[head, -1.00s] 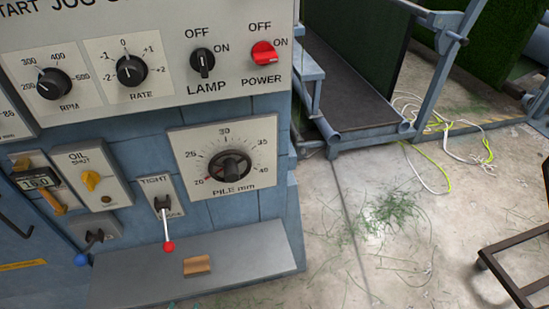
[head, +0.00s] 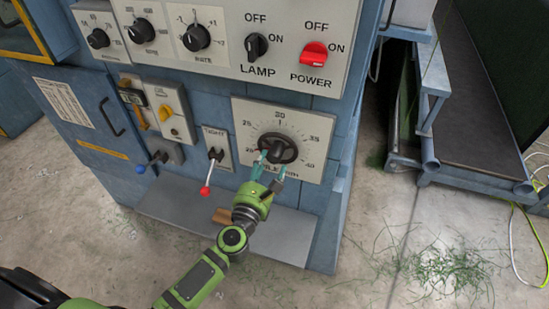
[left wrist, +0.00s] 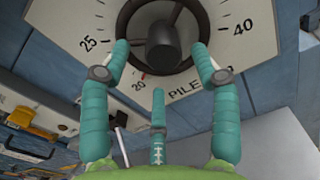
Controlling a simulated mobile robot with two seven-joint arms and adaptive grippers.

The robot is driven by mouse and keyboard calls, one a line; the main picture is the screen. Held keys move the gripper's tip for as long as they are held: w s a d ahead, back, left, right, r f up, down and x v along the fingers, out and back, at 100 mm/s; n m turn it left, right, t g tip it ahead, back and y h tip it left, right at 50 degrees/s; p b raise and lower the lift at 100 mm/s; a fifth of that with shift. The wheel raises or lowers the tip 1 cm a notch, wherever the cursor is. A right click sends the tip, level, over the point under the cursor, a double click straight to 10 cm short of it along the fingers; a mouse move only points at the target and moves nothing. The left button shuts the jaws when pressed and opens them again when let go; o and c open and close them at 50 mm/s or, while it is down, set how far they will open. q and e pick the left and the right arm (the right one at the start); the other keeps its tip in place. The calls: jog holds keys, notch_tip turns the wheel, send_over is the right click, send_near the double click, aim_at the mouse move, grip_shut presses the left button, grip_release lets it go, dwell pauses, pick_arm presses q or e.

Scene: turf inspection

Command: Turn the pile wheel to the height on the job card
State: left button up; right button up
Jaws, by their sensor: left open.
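The pile wheel (head: 278,147) is a dark round handwheel on a white dial plate (head: 318,125) marked PILE mm, about 20 to 40. In the left wrist view, the wheel (left wrist: 172,38) fills the top middle, and a small red mark shows near 20. My left gripper (head: 268,173) is open in front of the wheel's lower part. Its teal fingers (left wrist: 160,58) spread to either side of the hub, with a third finger below; contact is unclear. A white printed sheet (head: 63,103) hangs on the cabinet door, too small to read. My right gripper is out of view.
A red-tipped lever (head: 207,180) and a blue-tipped lever (head: 147,164) stick out left of the dial. A grey ledge (head: 180,213) with a brown block (head: 222,216) lies below. LAMP (head: 256,46) and red POWER (head: 313,54) switches sit above.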

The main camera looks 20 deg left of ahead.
aim_at(273, 160)
pick_arm(q)
jog(key=shift+w+d, duration=0.15)
jog(key=shift+w, duration=1.05)
jog(key=shift+w+d, duration=0.1)
jog(key=shift+w, duration=0.2)
jog(key=c, duration=1.1)
jog(key=shift+c, duration=0.2)
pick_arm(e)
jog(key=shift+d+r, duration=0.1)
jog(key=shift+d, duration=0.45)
